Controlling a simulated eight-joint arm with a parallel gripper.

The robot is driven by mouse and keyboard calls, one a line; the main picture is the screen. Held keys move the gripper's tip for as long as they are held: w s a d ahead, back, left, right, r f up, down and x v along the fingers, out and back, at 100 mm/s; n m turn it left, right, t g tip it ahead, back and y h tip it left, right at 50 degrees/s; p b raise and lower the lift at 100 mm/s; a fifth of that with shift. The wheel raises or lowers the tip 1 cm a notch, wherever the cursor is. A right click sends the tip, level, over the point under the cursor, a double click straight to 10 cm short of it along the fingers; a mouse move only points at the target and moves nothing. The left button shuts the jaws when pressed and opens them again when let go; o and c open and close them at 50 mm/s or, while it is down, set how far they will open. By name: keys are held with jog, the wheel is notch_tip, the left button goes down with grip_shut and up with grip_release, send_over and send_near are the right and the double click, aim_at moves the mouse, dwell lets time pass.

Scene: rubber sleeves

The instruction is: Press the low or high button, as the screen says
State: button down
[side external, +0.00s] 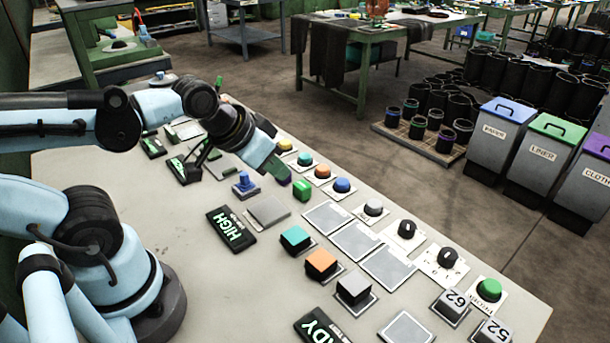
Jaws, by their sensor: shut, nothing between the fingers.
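A small black screen (231,229) lies on the table left of centre and reads HIGH in green letters. My gripper (281,177) points down and to the right over the panel, its green fingers shut and empty. Several other buttons are near, such as a blue one (342,185), an orange one (322,172) and a teal one (305,159). I can read no low or high label on any button.
A blue joystick (246,187) and a grey plate (269,210) lie left of the gripper. Teal (295,238), orange (321,263) and grey (354,286) cube buttons stand nearer the front. Black knobs (407,229) and flat grey pads (355,241) fill the right side.

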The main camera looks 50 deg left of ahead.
jog(key=shift+w, duration=0.1)
jog(key=n+t+y, duration=0.2)
jog(key=n, duration=0.9)
send_over(302, 157)
jog(key=f, duration=0.1)
jog(key=shift+f, duration=0.15)
jog(key=shift+f, duration=4.35)
jog(key=shift+f, duration=0.15)
jog(key=shift+f, duration=0.25)
